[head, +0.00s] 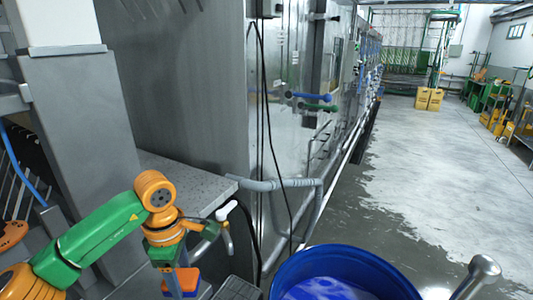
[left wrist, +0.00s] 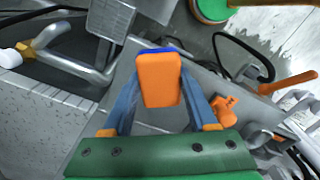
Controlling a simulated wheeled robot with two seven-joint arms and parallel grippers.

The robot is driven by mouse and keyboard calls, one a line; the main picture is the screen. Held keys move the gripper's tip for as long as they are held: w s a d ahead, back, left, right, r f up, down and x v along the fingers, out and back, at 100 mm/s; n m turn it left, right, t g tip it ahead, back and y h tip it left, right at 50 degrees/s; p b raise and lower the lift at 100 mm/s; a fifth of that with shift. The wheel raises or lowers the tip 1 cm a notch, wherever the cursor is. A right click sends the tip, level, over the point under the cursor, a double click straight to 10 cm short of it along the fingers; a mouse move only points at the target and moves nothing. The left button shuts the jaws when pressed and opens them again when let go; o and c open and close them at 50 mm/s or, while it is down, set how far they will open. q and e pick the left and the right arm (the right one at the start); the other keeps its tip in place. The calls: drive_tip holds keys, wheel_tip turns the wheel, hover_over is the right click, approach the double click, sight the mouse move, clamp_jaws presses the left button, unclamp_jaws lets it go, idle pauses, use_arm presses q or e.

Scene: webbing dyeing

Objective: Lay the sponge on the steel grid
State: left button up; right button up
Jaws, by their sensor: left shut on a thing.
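The sponge (head: 186,282), orange with a blue layer, is at the bottom of the head view. It also shows in the left wrist view (left wrist: 160,82). My left gripper (head: 180,272) is shut on it, with one blue-grey finger on each side in the left wrist view (left wrist: 159,66). A dark slatted piece (head: 237,289), which looks like the steel grid, lies just right of the sponge in the head view, cut by the bottom edge. A ribbed patch (left wrist: 109,18) at the top of the left wrist view may be the same grid. My right gripper is not in view.
A blue tub (head: 345,275) with blue liquid stands right of the grid. A grey worktop (head: 185,182) and steel cabinets (head: 185,85) lie behind my left arm. A grey pipe (head: 275,184) and a hanging black cable are close by. The floor at right is open and partly wet.

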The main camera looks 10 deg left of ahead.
use_arm(q)
drive_tip(key=s+d+f+m+b, duration=0.2)
drive_tip(key=s+d+m, duration=0.1)
drive_tip(key=m, duration=0.7)
drive_tip(key=s+d+f+m+b, duration=0.2)
drive_tip(key=s+m, duration=0.4)
drive_tip(key=m, duration=0.3)
drive_tip(key=shift+s+d+f+m+b, duration=0.25)
drive_tip(key=shift+d+f+m+b, duration=0.15)
drive_tip(key=shift+d+f, duration=0.25)
